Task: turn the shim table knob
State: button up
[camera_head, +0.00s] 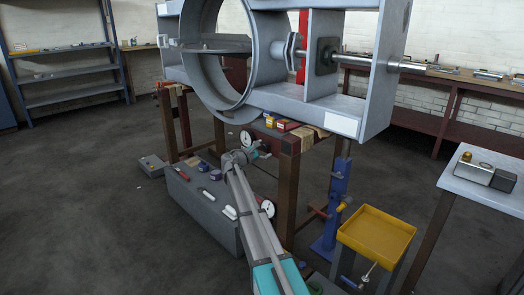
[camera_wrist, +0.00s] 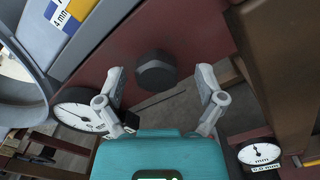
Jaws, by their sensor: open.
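A dark faceted knob (camera_wrist: 156,70) sits on a dark red plate in the wrist view, near the middle of the picture. My gripper (camera_wrist: 160,84) is open, with one finger to the left of the knob and one to the right. The fingers look apart from the knob, and nothing is held. In the head view my gripper (camera_head: 258,150) is at the wooden stand under the large grey ring housing (camera_head: 222,70). I cannot make out the knob there.
A dial gauge (camera_wrist: 78,116) is close by my left finger. Another gauge (camera_wrist: 261,152), with a mm label, is at lower right. A brown post (camera_wrist: 262,50) stands at right. A yellow tray (camera_head: 376,233) and a blue jack (camera_head: 335,200) stand right of my arm.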

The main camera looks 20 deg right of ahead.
jog(key=shift+s+a, duration=0.1)
jog(key=shift+a, duration=0.15)
jog(key=shift+s+a, duration=0.2)
jog(key=shift+a, duration=0.45)
jog(key=shift+a, duration=0.1)
jog(key=shift+v, duration=2.95)
